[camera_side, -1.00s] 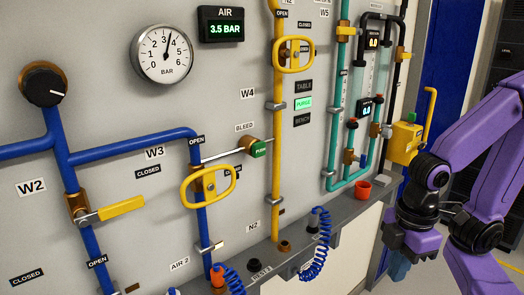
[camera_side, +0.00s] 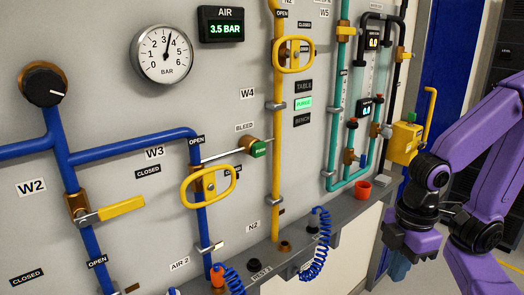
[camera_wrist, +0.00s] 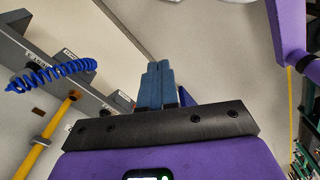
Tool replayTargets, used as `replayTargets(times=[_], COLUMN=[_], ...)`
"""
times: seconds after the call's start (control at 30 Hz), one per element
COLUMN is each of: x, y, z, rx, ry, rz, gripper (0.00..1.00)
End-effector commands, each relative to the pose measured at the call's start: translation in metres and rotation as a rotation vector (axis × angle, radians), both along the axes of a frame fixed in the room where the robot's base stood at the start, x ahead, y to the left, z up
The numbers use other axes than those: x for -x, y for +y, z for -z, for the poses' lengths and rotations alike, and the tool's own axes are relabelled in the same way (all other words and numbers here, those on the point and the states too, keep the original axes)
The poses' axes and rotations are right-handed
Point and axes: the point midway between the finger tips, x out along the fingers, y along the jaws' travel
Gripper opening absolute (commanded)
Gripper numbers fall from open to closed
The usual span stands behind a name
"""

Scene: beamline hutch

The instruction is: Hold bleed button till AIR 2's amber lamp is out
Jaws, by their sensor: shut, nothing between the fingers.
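The green bleed button (camera_side: 258,149), marked PUSH, sits at the end of a metal branch on the panel, right of the BLEED label (camera_side: 244,127). Nothing touches it. The AIR 2 label (camera_side: 180,264) is low on the panel. Right of it, an orange part (camera_side: 217,275) sits at the foot of the blue pipe; I cannot tell whether it is the amber lamp or whether it is lit. My gripper (camera_side: 398,268) is at the lower right, well away from the button. In the wrist view its blue fingers (camera_wrist: 156,82) are together and empty.
The yellow W3 handle (camera_side: 208,187) stands out just below and left of the button. A yellow pipe (camera_side: 277,190) runs close on its right. The AIR display (camera_side: 221,26) reads 3.5 BAR.

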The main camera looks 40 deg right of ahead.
Motion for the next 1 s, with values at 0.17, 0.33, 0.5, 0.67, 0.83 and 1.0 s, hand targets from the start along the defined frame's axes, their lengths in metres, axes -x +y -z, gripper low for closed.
replayTargets(times=[0.17, 0.33, 0.5, 0.67, 0.83, 1.0], x=[0.0, 0.0, -0.01, -0.043, -0.09, -0.133], y=[0.0, 0.0, 0.004, 0.017, 0.034, 0.049], z=[0.0, 0.0, -0.005, -0.022, -0.053, -0.091], rx=[0.0, 0.0, -0.015, -0.064, -0.147, -0.242], ry=[0.0, 0.0, -0.031, -0.137, -0.3, -0.46], rz=[0.0, 0.0, 0.017, 0.074, 0.17, 0.272], gripper=[0.0, 0.0, 0.0, 0.0, 0.0, 0.0])
